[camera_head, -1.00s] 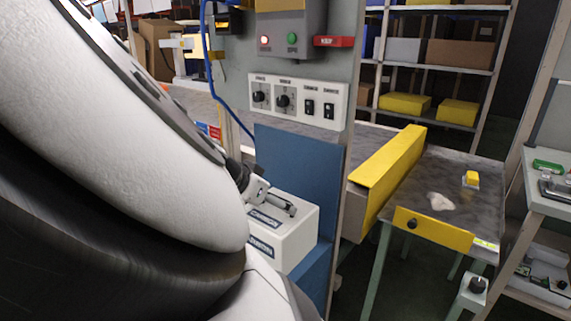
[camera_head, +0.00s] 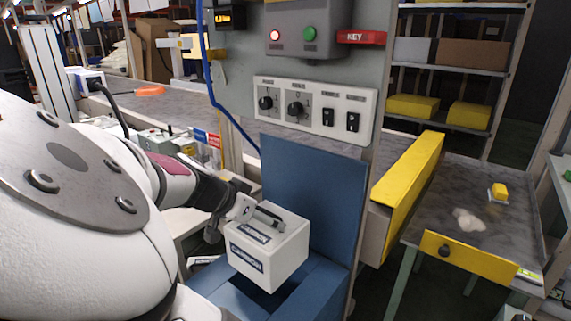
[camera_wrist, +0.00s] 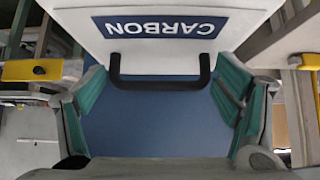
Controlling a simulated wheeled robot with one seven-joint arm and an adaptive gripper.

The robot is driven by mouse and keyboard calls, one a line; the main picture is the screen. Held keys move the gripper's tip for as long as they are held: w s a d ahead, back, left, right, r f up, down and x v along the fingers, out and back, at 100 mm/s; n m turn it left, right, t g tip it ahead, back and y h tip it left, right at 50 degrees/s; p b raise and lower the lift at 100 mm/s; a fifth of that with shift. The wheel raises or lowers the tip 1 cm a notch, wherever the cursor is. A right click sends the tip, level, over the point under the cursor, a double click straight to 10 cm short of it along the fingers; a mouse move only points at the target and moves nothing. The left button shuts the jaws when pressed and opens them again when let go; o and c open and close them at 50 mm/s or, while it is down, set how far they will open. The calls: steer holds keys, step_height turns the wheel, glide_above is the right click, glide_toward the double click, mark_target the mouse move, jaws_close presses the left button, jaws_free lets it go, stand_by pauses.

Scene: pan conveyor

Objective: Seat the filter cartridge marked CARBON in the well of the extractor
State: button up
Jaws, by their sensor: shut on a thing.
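The filter cartridge (camera_head: 283,252) is a white box with dark labels and a dark handle on top. In the wrist view its label reads CARBON, upside down (camera_wrist: 160,26). My gripper (camera_head: 243,212) is shut on the cartridge's handle (camera_wrist: 160,78); its green-padded fingers show at both sides in the wrist view. The extractor is a blue housing with a tall back panel (camera_head: 315,195). Its dark well (camera_head: 245,299) opens below the cartridge. The cartridge is held above the well, slightly turned; its underside hides part of the opening.
A grey control panel with knobs and switches (camera_head: 312,107) stands behind the extractor, with a blue cable (camera_head: 207,70) hanging at its left. A conveyor with a yellow side guard (camera_head: 408,185) lies at right. Shelves with yellow boxes (camera_head: 412,107) stand behind.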

step_height(320, 180, down, 23)
steer(key=b, duration=0.5)
steer(key=shift+f, duration=0.2)
steer(key=o, duration=1.9)
steer(key=shift+f, duration=0.15)
steer(key=p+v, duration=0.3)
steer(key=v, duration=0.9)
